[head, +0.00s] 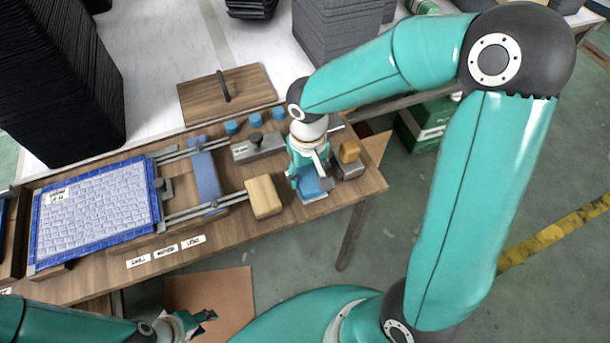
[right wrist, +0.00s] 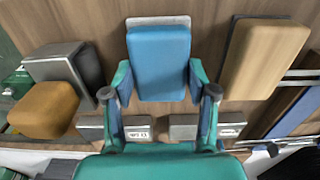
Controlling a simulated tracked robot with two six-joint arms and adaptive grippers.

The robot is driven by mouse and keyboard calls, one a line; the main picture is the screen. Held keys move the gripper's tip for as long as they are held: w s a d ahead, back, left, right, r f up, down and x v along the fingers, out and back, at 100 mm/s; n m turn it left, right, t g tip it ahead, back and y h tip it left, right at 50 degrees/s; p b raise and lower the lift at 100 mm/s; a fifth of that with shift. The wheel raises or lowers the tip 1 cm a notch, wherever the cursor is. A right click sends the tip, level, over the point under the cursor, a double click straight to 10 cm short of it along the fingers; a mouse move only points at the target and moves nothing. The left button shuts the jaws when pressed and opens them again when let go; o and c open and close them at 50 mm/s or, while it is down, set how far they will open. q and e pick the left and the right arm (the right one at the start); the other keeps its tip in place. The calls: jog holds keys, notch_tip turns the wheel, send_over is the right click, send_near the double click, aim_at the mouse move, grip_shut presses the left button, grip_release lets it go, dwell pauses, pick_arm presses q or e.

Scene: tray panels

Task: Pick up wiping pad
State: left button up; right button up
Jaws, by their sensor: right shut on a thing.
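The wiping pad looks like a blue block with a pale grey layer along one end; it shows in the right wrist view (right wrist: 158,62) and the head view (head: 316,186). My right gripper (head: 308,176) is over it at the right part of the wooden bench. In the right wrist view its two fingers (right wrist: 159,88) are shut on the pad's two sides. In the head view the gripper partly hides the pad. My left gripper (head: 203,317) is low at the bottom left, away from the bench; its opening is unclear.
A tan wooden block (head: 264,197) stands left of the pad. A yellow-brown block (head: 349,151) and grey box (head: 346,170) stand right. A blue-framed tray panel (head: 97,208) lies at left, with rails (head: 210,205) beside it. Small blue pieces (head: 231,127) lie behind.

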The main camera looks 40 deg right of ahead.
aim_at(307, 176)
notch_tip(307, 176, up, 20)
jog(key=p, duration=0.2)
dwell(0.4)
